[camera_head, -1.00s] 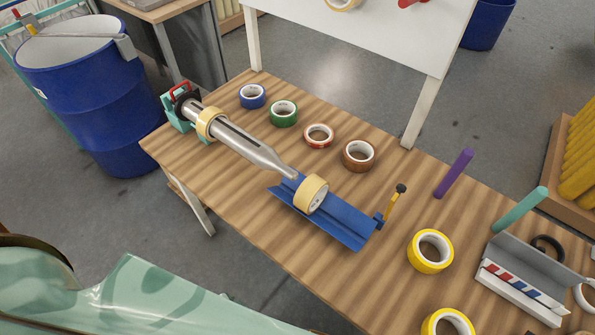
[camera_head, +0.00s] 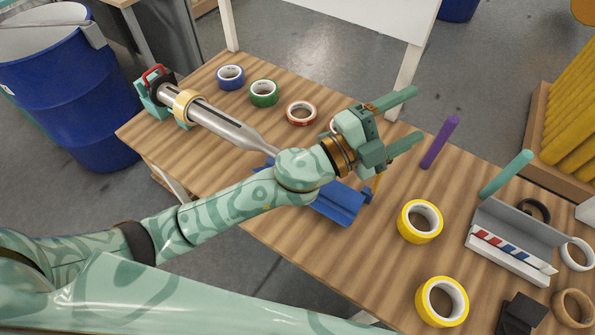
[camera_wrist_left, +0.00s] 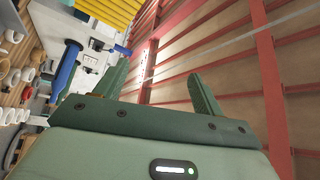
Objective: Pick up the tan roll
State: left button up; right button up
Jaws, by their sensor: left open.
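A tan roll (camera_head: 573,308) lies on the table at the lower right corner. A paler yellow-tan roll (camera_head: 187,106) sits around the metal spindle (camera_head: 225,130) at the left. My left arm crosses the table, and it hides most of the blue trough (camera_head: 345,205) and the pale roll seen there earlier. My left gripper (camera_head: 415,115) is open and empty above the table, with its fingers pointing right, well apart from both visible tan rolls. In the left wrist view its open fingers (camera_wrist_left: 161,70) have nothing between them. My right gripper is not in view.
Two yellow rolls (camera_head: 420,221) lie at the right front. A grey tray (camera_head: 512,240), a black object (camera_head: 520,315) and upright purple (camera_head: 440,142) and teal (camera_head: 506,174) rods are nearby. Blue (camera_head: 231,77), green (camera_head: 264,93) and red (camera_head: 301,113) rolls lie along the back.

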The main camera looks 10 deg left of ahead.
pick_arm(q)
jog(key=s+d+m+g+h, duration=0.3)
jog(key=s+d+m+g, duration=0.3)
jog(key=m+g, duration=0.4)
jog(key=s+a+f+m+g+y, duration=0.35)
jog(key=f+m+g+y, duration=0.3)
jog(key=f+y, duration=0.3)
jog(key=w+a+f+t+y, duration=0.2)
jog(key=w+a+y, duration=0.3)
jog(key=a, duration=0.6)
jog(key=w+a+f+t+y, duration=0.25)
jog(key=w+a+y, duration=0.3)
jog(key=a, duration=0.55)
jog(key=shift+n+g, duration=0.25)
jog(key=shift+g, duration=0.25)
jog(key=f+b, duration=0.1)
jog(key=f, duration=0.9)
jog(key=shift+w+a+f+b, duration=0.15)
jog(key=shift+w+b, duration=0.05)
jog(key=shift+b, duration=0.15)
jog(key=f, duration=0.3)
jog(key=f+b, duration=0.1)
jog(key=f, duration=0.1)
jog(key=shift+w+a+f, duration=0.2)
jog(key=shift+w+f, duration=0.1)
jog(key=c, duration=1.1)
